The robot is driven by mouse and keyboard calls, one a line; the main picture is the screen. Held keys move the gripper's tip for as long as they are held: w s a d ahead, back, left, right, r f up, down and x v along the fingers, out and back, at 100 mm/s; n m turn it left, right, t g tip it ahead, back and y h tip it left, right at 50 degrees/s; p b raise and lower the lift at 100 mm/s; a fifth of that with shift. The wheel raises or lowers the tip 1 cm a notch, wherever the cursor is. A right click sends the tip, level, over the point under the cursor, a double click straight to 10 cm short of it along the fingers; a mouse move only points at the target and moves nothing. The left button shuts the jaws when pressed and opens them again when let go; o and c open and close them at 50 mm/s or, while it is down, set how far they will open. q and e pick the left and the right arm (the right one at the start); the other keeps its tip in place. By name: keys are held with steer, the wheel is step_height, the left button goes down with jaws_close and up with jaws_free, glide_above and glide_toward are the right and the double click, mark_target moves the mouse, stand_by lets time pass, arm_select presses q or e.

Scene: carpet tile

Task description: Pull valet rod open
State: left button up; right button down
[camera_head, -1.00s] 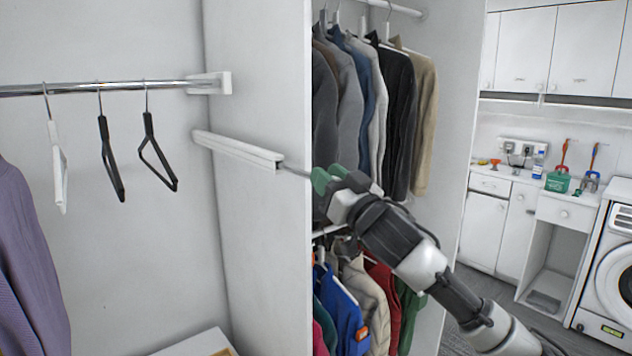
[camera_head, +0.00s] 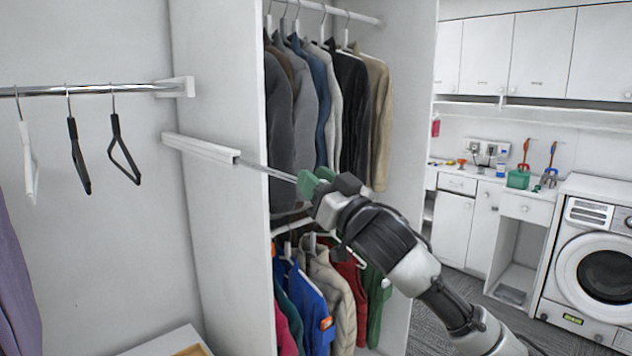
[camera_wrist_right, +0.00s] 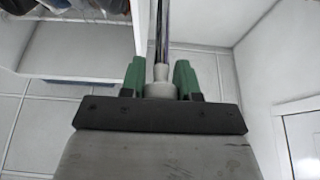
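The valet rod (camera_head: 268,170) is a thin metal rod that sticks out of a white housing (camera_head: 205,148) on the closet's side panel. A good length of rod shows between the housing and my right gripper (camera_head: 312,181). The green fingers of my right gripper are around the rod's end. In the right wrist view the rod (camera_wrist_right: 161,40) runs away from a grey end knob (camera_wrist_right: 160,82), which sits between the two green fingers (camera_wrist_right: 160,80). The fingers look closed on the knob. My left gripper is not in view.
A chrome rail (camera_head: 95,88) with several hangers is at the left, with a purple garment (camera_head: 15,280). Hanging clothes (camera_head: 350,110) fill the compartment behind my right gripper. Cabinets (camera_head: 455,225) and a washing machine (camera_head: 590,262) stand at the right, with floor (camera_head: 425,310) before them.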

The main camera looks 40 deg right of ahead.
steer(key=c, duration=1.1)
jaws_free()
steer(key=shift+o, duration=1.2)
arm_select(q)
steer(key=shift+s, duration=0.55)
arm_select(e)
steer(key=shift+s+f+b, duration=0.3)
steer(key=shift+s+b, duration=0.1)
steer(key=shift+b, duration=0.05)
arm_select(q)
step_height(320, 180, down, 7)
steer(key=b, duration=0.5)
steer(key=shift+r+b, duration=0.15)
steer(key=shift+b, duration=0.2)
arm_select(e)
steer(key=shift+r+v, duration=0.2)
steer(key=shift+v, duration=4.75)
